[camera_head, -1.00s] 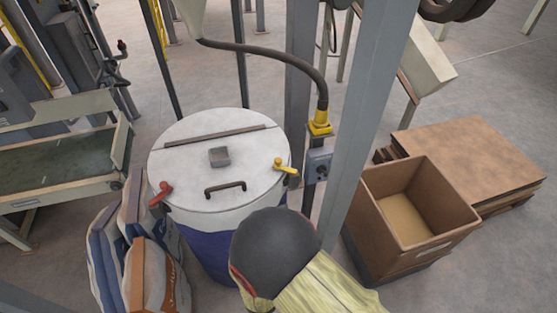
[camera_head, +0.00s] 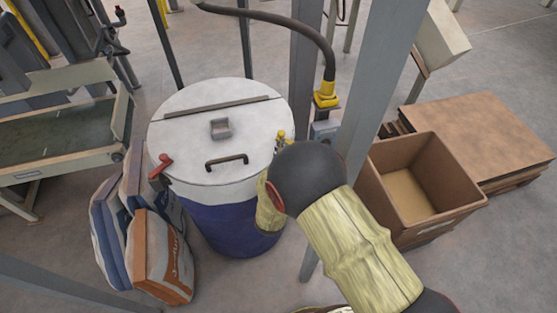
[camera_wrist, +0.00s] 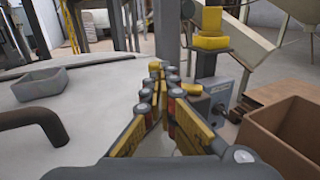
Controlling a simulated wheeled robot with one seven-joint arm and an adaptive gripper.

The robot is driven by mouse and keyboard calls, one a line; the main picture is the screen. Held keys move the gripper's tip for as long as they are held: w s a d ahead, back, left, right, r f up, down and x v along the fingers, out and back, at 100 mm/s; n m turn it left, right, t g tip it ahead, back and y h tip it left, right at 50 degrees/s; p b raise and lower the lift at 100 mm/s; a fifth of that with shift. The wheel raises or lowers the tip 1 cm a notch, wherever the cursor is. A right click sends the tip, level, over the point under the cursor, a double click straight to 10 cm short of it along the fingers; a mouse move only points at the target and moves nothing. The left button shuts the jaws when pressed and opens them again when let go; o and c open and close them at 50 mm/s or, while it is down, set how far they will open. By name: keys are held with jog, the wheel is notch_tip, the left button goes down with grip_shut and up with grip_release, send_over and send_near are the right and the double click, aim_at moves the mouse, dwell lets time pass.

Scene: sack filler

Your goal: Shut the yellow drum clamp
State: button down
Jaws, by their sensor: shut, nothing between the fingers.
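The yellow drum clamp (camera_head: 281,136) sits on the right rim of the white-lidded drum (camera_head: 225,225), mostly hidden by my arm. In the wrist view, yellow parts that look like the clamp (camera_wrist: 192,90) show just beyond and beside my fingertips. My gripper (camera_wrist: 165,85) is shut with nothing held, its tips together at the drum's rim by the clamp. I cannot tell whether the tips touch it, nor how its lever stands. A red clamp (camera_head: 160,166) sits on the left rim.
The lid carries a dark handle (camera_head: 227,160) and a small grey box (camera_head: 221,128). A grey post (camera_head: 375,100) and a yellow-ended hose (camera_head: 326,95) stand close on the right. A cardboard box (camera_head: 440,215) lies beyond. Sacks (camera_head: 150,240) lean left of the drum.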

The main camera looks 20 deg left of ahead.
aim_at(288, 139)
jog(key=shift+w+a, duration=0.15)
jog(key=shift+w, duration=0.65)
jog(key=shift+w+a+m+h+b, duration=0.2)
jog(key=shift+w+m+h+b, duration=0.2)
jog(key=shift+h, duration=0.3)
jog(key=shift+w+r+h, duration=0.1)
jog(key=shift+w+h, duration=0.05)
jog(key=shift+h, duration=0.15)
